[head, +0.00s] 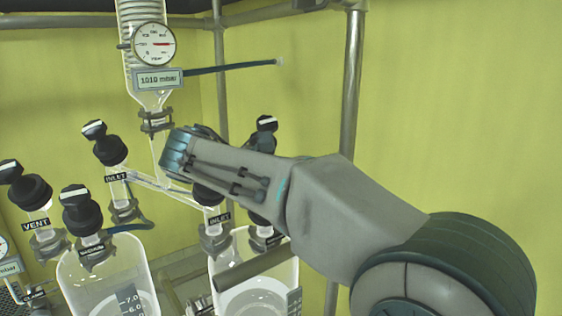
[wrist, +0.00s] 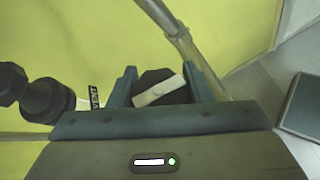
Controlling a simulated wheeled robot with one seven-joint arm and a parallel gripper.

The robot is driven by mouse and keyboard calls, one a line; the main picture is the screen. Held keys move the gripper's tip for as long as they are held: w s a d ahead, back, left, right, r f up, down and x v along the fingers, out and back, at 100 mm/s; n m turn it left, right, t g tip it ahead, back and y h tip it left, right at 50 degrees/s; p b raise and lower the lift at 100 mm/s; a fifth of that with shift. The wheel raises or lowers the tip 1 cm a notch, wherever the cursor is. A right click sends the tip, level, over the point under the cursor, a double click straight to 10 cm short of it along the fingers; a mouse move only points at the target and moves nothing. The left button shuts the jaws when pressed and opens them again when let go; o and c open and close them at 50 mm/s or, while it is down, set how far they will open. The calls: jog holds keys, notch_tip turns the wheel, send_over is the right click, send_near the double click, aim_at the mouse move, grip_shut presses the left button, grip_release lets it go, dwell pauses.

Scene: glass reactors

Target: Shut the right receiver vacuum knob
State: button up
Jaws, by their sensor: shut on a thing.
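The right receiver (head: 287,274) is a clear glass vessel below my arm in the head view. A black knob on it stands above an INLET label (head: 219,217), partly behind my arm. In the wrist view a black knob with a white bar (wrist: 158,92) sits between the two fingers of my gripper (wrist: 161,84). The fingers are shut on it, and the white bar lies slightly slanted. This knob's own label is hidden, so I cannot read whether it is the vacuum knob. In the head view my arm hides the grip.
The left receiver (head: 92,275) stands beside it with black-knobbed valves marked VENT (head: 36,224) and VACUUM (head: 92,251). Another black knob (head: 266,123) shows behind my arm. A gauge (head: 154,44) and metal poles (head: 352,80) stand behind. In the wrist view a black knob (wrist: 40,98) is left of my gripper.

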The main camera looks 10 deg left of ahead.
jog(key=m+g+p, duration=0.2)
jog(key=m+g, duration=0.1)
jog(key=shift+s+r+h, duration=0.1)
jog(key=shift+s+h, duration=0.05)
jog(key=shift+h, duration=0.25)
jog(key=shift+s+f+m+g, duration=0.1)
jog(key=shift+s+m+g, duration=0.05)
jog(key=shift+m+g, duration=0.8)
jog(key=shift+s+f+m+g, duration=0.15)
jog(key=shift+m+g, duration=0.6)
jog(key=shift+g, duration=0.4)
jog(key=shift+d+g, duration=0.1)
jog(key=shift+g, duration=0.2)
jog(key=o, duration=1)
